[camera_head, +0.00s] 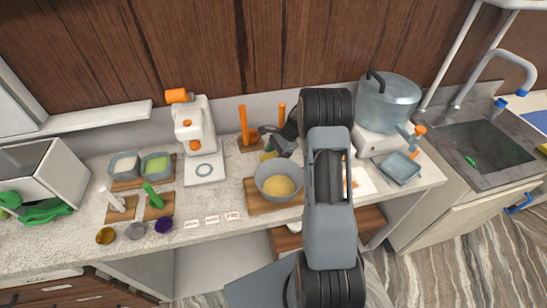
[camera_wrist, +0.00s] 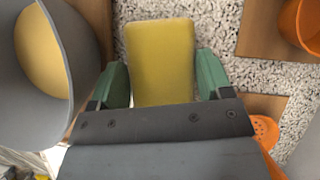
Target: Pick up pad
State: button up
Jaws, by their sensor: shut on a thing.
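The pad is a yellow rectangular block (camera_wrist: 160,50). In the wrist view it lies between the two green fingers of my gripper (camera_wrist: 161,78), which is shut on it by its sides. The near end of the pad is hidden by the dark gripper body. In the head view a small yellow part of the pad (camera_head: 268,156) shows behind the grey bowl, by my dark gripper, which my arm partly hides. I cannot tell whether the pad touches the counter.
A grey bowl with yellow contents (camera_wrist: 82,60) stands close on the left, also in the head view (camera_head: 262,190). An orange container (camera_wrist: 300,25) and an orange perforated tool (camera_wrist: 264,130) are on the right. A big pot (camera_head: 390,105) stands right of my arm.

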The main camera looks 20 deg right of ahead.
aim_at(274, 156)
notch_tip(274, 156, up, 18)
jog(key=shift+f+b, duration=0.15)
jog(key=shift+b, duration=0.85)
jog(key=o, duration=0.4)
jog(key=c, duration=0.3)
jog(key=shift+a, duration=0.1)
jog(key=shift+c, duration=0.2)
